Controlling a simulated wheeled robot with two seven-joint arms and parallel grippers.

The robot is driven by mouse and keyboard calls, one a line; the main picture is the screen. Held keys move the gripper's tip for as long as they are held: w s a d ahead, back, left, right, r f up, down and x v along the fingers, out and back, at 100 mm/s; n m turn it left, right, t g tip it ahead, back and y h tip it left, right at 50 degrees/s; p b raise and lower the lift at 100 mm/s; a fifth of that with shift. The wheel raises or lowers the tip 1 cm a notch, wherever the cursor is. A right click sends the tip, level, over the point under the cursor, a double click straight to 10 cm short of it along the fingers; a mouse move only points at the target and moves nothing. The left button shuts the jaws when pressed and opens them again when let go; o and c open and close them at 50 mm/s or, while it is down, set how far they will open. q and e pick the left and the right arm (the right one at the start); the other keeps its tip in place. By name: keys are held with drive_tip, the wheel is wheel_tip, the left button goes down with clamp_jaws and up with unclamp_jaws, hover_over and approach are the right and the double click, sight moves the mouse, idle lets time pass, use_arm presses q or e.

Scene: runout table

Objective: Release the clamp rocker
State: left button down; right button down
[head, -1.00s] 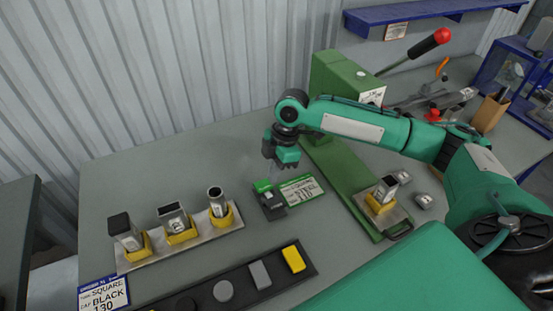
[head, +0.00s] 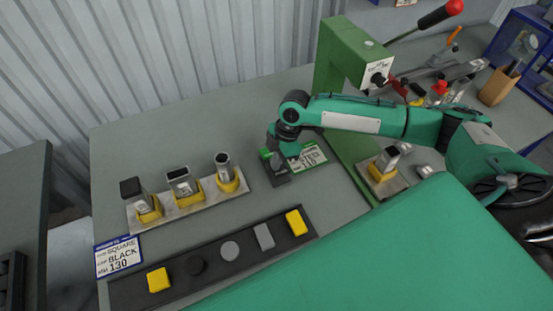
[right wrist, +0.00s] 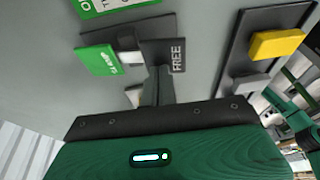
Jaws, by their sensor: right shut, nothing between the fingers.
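The clamp rocker (head: 278,168) is a small dark switch on the table beside a green-edged label. In the right wrist view it shows a green end marked CLAMP (right wrist: 97,61) and a dark end marked FREE (right wrist: 165,56). My right gripper (right wrist: 158,88) is shut and empty, its fingertips right at the FREE end; I cannot tell whether they touch it. In the head view the right gripper (head: 281,160) is over the rocker and hides part of it. My left gripper is not in view.
A green press (head: 336,62) with a red-knobbed lever stands behind my right arm, a tube piece in its yellow holder (head: 383,173). To the left is a plate with several tubes (head: 186,203). A dark strip (head: 215,269) with several caps lies in front.

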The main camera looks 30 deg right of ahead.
drive_tip(key=shift+s+f+t, duration=0.2)
drive_tip(key=shift+s+t, duration=0.15)
drive_tip(key=shift+t, duration=0.25)
drive_tip(key=shift+s+f+n+t, duration=0.3)
drive_tip(key=shift+s+f+t, duration=0.1)
drive_tip(key=shift+t, duration=0.6)
drive_tip(key=shift+s+f+p, duration=0.1)
drive_tip(key=shift+s+p, duration=0.05)
drive_tip(key=shift+p, duration=0.45)
drive_tip(key=shift+f, duration=0.15)
